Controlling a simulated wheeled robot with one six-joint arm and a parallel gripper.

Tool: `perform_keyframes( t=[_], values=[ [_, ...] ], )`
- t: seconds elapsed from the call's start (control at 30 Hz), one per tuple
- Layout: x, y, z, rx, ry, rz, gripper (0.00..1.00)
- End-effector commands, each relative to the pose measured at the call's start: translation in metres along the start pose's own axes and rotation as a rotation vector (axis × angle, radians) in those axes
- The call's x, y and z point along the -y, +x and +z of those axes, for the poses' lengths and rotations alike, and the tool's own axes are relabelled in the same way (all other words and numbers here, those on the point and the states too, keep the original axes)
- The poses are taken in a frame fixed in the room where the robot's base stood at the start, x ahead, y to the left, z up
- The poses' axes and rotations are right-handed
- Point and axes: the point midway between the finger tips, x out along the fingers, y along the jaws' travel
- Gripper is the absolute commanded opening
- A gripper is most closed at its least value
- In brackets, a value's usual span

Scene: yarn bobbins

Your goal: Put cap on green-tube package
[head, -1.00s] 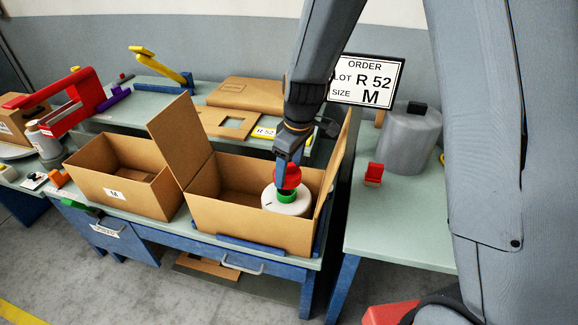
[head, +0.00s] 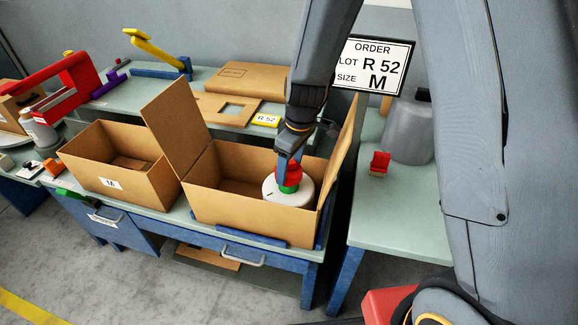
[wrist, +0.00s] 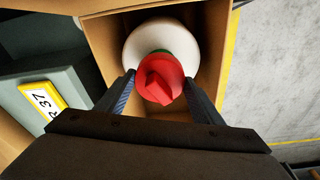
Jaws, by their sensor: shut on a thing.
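A white yarn package (head: 280,195) with a green tube (head: 287,188) stands in the right end of the open right-hand cardboard box (head: 240,225). My gripper (head: 289,168) is over it and shut on a red cap (head: 291,176). The cap is right above the green tube and looks in contact with it, but I cannot tell whether it is seated. In the wrist view the red cap (wrist: 160,80) is between the fingers, covering most of the green tube, with the white package (wrist: 152,42) beneath.
The box's raised flaps stand close to my arm, one on the left (head: 175,120) and one on the right (head: 338,150). A second open box (head: 120,180) marked M is to the left. A red object (head: 379,164) and a grey cylinder (head: 408,130) stand on the right table.

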Motion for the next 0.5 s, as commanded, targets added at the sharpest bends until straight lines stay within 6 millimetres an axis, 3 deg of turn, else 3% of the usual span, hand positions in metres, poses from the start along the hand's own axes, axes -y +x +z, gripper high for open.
perform_keyframes(
  t=[0.5],
  values=[
    [0.000, 0.026, 0.004, 0.001, 0.000, -0.001, 0.40]
  ],
)
